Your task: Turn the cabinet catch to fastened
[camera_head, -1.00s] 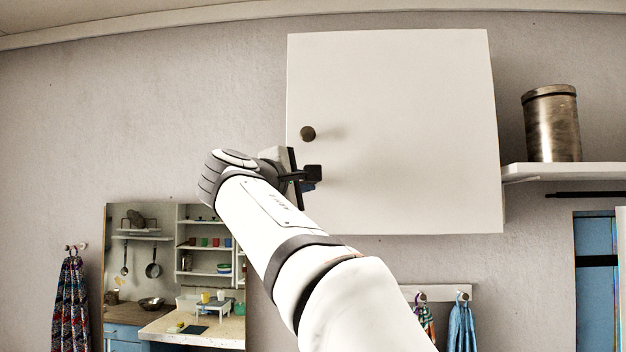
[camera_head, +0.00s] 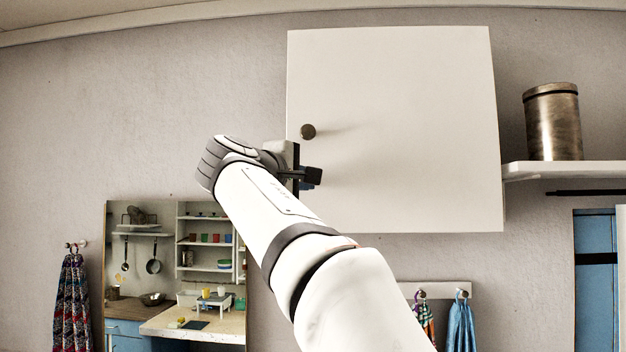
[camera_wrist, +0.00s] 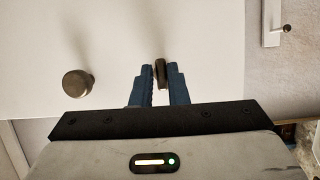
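The white cabinet door (camera_head: 410,130) is closed against the wall, with a round brown knob (camera_head: 308,131) near its left edge. The knob also shows at the left of the wrist view (camera_wrist: 77,83). The small dark brown catch (camera_wrist: 160,72) stands out from the door beside the knob in the wrist view, between my blue fingers. In the head view my gripper (camera_head: 310,178) is at the door below the knob and hides the catch. The catch's exact angle is hard to tell.
A shelf (camera_head: 560,170) with a metal canister (camera_head: 552,122) is right of the cabinet. A hook rail (camera_head: 436,291) with towels hangs below it. A mirror (camera_head: 175,275) and patterned cloth (camera_head: 72,305) are at lower left. The wall left of the cabinet is bare.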

